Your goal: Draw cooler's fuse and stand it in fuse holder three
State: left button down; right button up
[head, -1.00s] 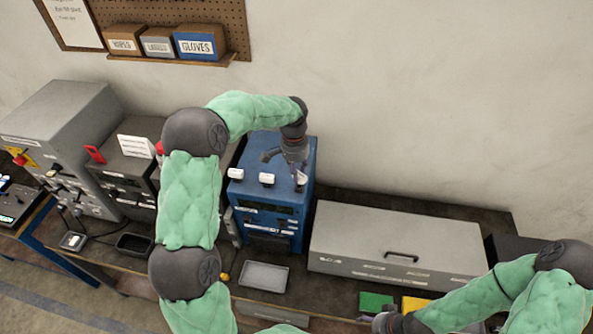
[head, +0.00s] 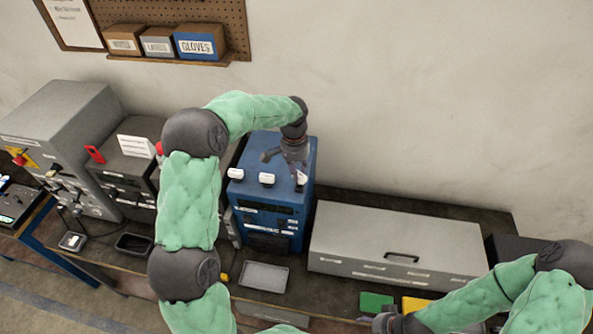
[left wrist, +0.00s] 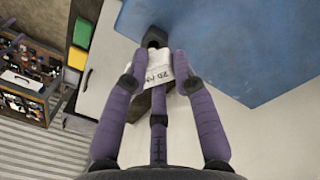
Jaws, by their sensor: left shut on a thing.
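A blue cabinet (head: 292,150) stands in the middle of the bench. Two white labelled pieces that look like fuses, a left one (head: 235,173) and a middle one (head: 267,179), stand along its top front edge. My left gripper (head: 299,172) points down at the right end of that edge, shut on a third white labelled piece (head: 302,179). In the left wrist view this piece (left wrist: 157,68) sits between the fingers, beside the blue surface; I cannot tell whether it is still seated. Its lettering is unclear. My right gripper (head: 385,322) is low in the head view, its fingers unclear.
A long grey case (head: 395,240) stands right of the cabinet. A grey tray (head: 263,276) lies in front of it. Green (head: 376,302) and yellow (head: 413,304) blocks lie near my right arm. Grey units (head: 62,112) stand at left.

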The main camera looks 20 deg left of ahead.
pick_arm(q)
jog(key=shift+f+b, duration=1.1)
jog(key=shift+f, duration=0.55)
jog(key=c, duration=0.9)
grip_release()
jog(key=shift+c, duration=0.2)
jog(key=r, duration=1.2)
jog(key=shift+w+a, duration=0.1)
jog(key=shift+a, duration=0.25)
jog(key=shift+f, duration=0.1)
